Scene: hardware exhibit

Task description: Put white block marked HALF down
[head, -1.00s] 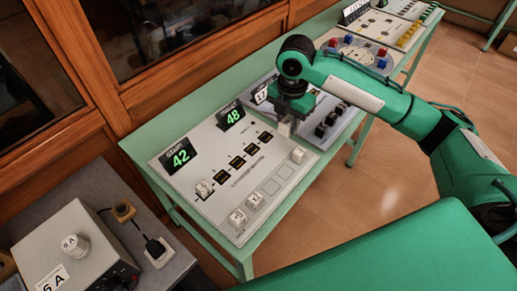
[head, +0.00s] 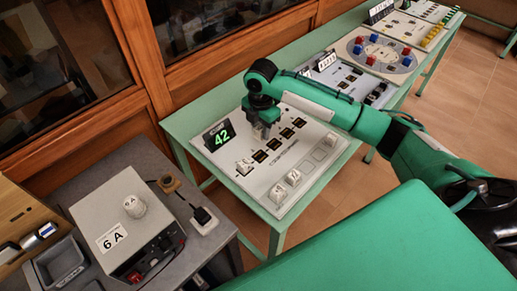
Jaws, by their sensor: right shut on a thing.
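My right gripper (head: 266,130) is shut on a small block, mostly hidden by the fingers, so its marking cannot be read. The gripper hangs over the back part of a white panel (head: 262,205), behind the row of dark slots (head: 274,144) and beside the green "42" display (head: 219,136). Whether the held block touches the panel cannot be told. Other white blocks stand on the panel: one at the row's left end (head: 244,167), two at the front (head: 278,193) (head: 293,177), one at the right (head: 331,139). My left gripper is out of view.
Outlined squares (head: 305,167) on the panel's front right are bare. A grey box marked 6 A (head: 112,238) with a white cylinder (head: 134,206) stands on the left table. More exhibits, one with red and blue blocks (head: 381,50), line the green table (head: 190,122) behind.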

